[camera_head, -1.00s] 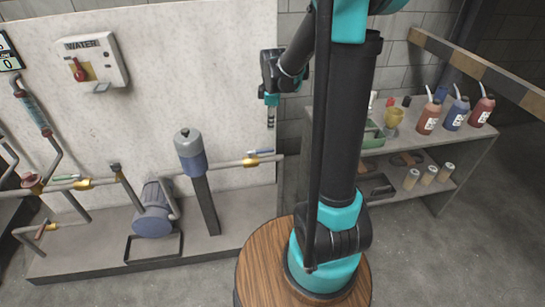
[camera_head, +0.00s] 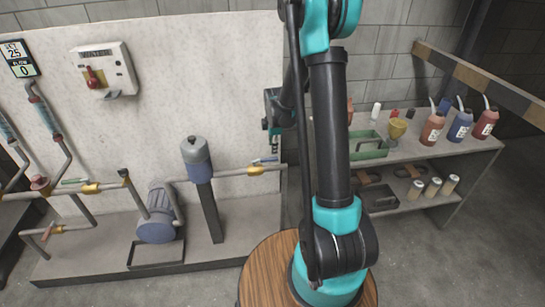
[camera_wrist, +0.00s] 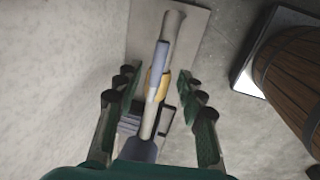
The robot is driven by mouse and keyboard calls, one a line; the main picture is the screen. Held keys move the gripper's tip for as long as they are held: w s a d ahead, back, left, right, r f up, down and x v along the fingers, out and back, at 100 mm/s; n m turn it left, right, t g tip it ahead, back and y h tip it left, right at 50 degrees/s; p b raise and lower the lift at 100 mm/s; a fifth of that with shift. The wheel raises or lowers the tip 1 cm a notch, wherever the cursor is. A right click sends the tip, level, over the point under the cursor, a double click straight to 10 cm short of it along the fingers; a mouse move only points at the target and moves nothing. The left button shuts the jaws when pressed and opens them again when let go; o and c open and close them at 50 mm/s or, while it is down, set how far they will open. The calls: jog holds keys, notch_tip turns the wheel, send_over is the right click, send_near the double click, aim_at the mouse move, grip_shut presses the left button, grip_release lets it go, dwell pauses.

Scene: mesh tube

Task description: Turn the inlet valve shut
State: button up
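A pipe valve with a yellow body (camera_head: 256,170) and a blue lever (camera_head: 265,160) sits on the right end of the pipe, past the blue-grey filter housing (camera_head: 196,160). Its lever lies along the pipe. My gripper (camera_head: 273,150) hangs just above this valve. In the wrist view my gripper (camera_wrist: 157,90) is open, with the blue lever (camera_wrist: 157,70) and yellow body (camera_wrist: 154,82) lying between the lines of its fingers; contact cannot be told. Another yellow valve (camera_head: 91,188) with a green lever (camera_head: 74,181) is further left. No label shows which is the inlet.
A pump (camera_head: 157,222) stands on the low plinth (camera_head: 90,262). A yellow valve with a red lever (camera_head: 47,231) is at lower left. A shelf (camera_head: 465,160) with bottles stands at right. A white backboard (camera_head: 200,90) is close behind the pipes.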

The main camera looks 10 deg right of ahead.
aim_at(272, 158)
jog(key=shift+w+f, duration=0.2)
jog(key=shift+f, duration=0.95)
jog(key=shift+w+f, duration=0.25)
jog(key=shift+f, duration=0.85)
jog(key=shift+w+f, duration=0.2)
jog(key=shift+f, duration=0.95)
grip_shut()
